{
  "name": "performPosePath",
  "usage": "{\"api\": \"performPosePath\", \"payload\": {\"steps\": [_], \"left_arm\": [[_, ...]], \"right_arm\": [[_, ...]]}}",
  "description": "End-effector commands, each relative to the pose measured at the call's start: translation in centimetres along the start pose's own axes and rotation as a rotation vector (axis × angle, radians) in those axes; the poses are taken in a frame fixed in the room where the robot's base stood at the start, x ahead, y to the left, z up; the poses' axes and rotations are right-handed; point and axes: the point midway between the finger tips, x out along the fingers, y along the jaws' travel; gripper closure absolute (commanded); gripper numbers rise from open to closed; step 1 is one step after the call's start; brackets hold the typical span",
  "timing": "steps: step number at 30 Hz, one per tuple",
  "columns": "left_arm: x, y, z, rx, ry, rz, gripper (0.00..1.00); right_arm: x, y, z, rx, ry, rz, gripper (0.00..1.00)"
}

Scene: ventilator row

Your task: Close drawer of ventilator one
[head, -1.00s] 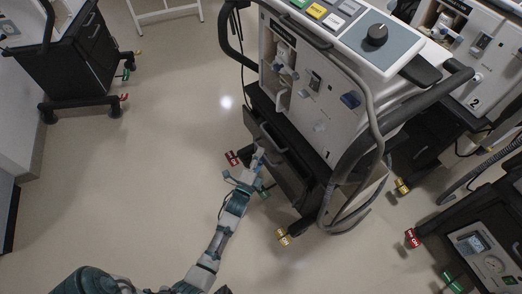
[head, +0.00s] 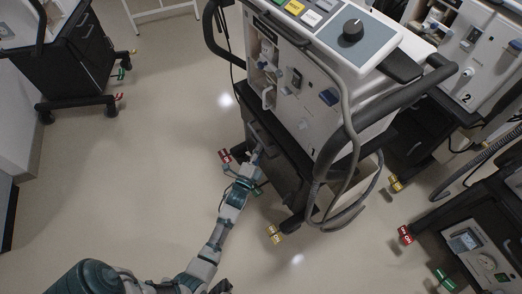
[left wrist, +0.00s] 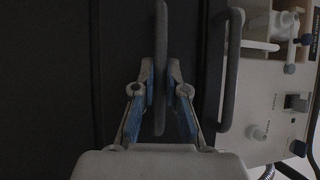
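Ventilator one (head: 300,120), marked 1, stands on a dark cart right of centre in the head view. Its dark drawer (head: 283,178) sits under the white body, facing down-left. From the head view I cannot tell exactly how far out it stands. My left gripper (head: 256,154) is at the drawer front. In the left wrist view, the fingers of my left gripper (left wrist: 160,72) lie on both sides of a grey drawer handle (left wrist: 161,25) and appear to touch it. My right gripper is not in view.
A grey rail (left wrist: 231,70) runs beside the handle in the wrist view. Red (head: 225,156) and yellow (head: 275,234) caster tabs stick out at the cart's base. Ventilator two (head: 468,75) and another unit (head: 478,245) stand to the right.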

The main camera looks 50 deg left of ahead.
Motion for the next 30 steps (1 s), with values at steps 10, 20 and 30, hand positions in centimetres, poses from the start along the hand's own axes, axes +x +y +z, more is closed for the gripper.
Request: {"api": "performPosePath", "payload": {"steps": [10,20,30], "left_arm": [[0.0,0.5,0.2,0.001,-0.003,0.011,0.64],[-0.3,0.2,-0.3,0.004,0.002,0.008,0.63],[-6.2,0.5,0.1,0.000,-0.001,0.012,0.63]], "right_arm": [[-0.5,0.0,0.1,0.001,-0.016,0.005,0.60],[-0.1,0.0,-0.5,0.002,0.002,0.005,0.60],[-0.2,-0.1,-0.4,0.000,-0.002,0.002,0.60]]}}
